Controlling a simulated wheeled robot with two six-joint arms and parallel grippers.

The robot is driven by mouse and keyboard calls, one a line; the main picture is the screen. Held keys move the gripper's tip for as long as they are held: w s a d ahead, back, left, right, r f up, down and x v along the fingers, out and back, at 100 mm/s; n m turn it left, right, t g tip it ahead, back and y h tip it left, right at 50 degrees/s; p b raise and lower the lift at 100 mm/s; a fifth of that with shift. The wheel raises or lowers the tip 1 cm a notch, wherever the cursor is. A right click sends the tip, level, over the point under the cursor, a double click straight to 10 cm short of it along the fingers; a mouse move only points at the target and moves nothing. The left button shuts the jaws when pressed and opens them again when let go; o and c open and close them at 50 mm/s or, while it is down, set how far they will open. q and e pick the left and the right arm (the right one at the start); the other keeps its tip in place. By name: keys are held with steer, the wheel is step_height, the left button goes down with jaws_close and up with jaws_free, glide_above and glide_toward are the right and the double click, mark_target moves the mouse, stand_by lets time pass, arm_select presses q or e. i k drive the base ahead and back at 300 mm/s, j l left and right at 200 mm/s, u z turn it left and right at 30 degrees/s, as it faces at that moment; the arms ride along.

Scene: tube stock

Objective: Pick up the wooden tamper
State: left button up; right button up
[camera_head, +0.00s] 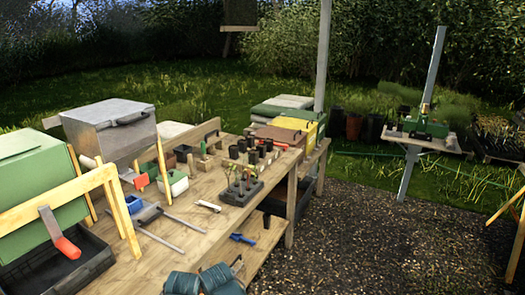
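Neither of my grippers shows in the head view, so nothing is seen held.
The wooden bench (190,228) carries a black tray with seedlings (241,190), several dark pots and a white-handled tool (207,206). Gravel ground (385,240) right of the bench is open.

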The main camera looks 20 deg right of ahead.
mark_target(192, 176)
steer(key=i+l, duration=0.25)
steer(key=l, duration=0.2)
steer(key=i+l+u, duration=0.1)
steer(key=l, duration=0.3)
steer(key=i+l, duration=0.35)
steer(key=i+l+u, duration=0.1)
steer(key=l, duration=0.45)
steer(key=i+l, duration=0.3)
steer(key=l, duration=0.2)
steer(key=i+l+u, duration=0.1)
steer(key=l, duration=0.35)
steer(key=i+l+u, duration=0.1)
steer(key=i+l, duration=0.15)
steer(key=l, duration=0.2)
steer(key=i+l, duration=0.2)
steer(key=l, duration=0.3)
